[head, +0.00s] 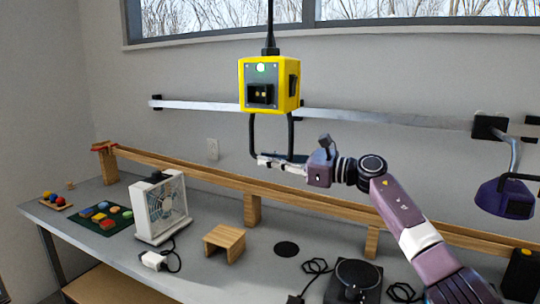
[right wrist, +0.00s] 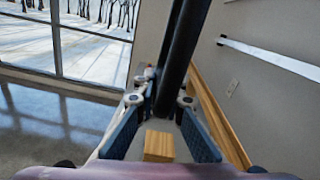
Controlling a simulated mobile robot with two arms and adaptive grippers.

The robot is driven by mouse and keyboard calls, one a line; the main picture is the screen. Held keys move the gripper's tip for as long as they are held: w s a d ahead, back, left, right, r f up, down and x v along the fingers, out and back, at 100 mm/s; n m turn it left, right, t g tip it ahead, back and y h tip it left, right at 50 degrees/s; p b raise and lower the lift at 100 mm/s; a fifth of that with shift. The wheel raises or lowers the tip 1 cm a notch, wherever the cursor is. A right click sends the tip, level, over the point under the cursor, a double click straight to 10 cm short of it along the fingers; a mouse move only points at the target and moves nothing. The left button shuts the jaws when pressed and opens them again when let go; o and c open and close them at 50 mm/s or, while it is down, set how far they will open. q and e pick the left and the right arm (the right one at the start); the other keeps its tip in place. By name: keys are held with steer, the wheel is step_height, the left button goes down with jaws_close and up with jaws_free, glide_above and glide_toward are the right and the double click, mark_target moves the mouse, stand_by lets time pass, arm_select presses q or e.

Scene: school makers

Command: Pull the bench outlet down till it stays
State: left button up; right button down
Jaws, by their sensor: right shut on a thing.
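The bench outlet (head: 268,84) is a yellow box with a black socket face and a lit green spot. It hangs from a black cord (head: 270,28) above the bench. A black loop handle (head: 291,135) hangs below it. My right gripper (head: 272,160) is shut on the bottom of this handle. In the right wrist view a dark bar of the handle (right wrist: 184,50) runs between the blue-padded fingers (right wrist: 165,115). My left gripper is in neither view.
A bench (head: 205,262) below carries a small fan (head: 160,208), a wooden block (head: 224,240), a dark round-topped device (head: 355,282) and cables. A wooden rail (head: 330,203) runs along the back. A purple lamp (head: 503,197) hangs at the right. Space around the outlet is clear.

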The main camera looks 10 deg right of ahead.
steer(key=shift+a+f, duration=0.1)
steer(key=shift+f, duration=0.15)
steer(key=c, duration=2)
jaws_free()
steer(key=shift+r, duration=0.15)
steer(key=shift+s+d, duration=0.1)
steer(key=shift+d, duration=0.1)
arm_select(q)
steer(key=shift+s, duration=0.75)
arm_select(e)
steer(key=v, duration=1.1)
steer(key=shift+s+d, duration=0.25)
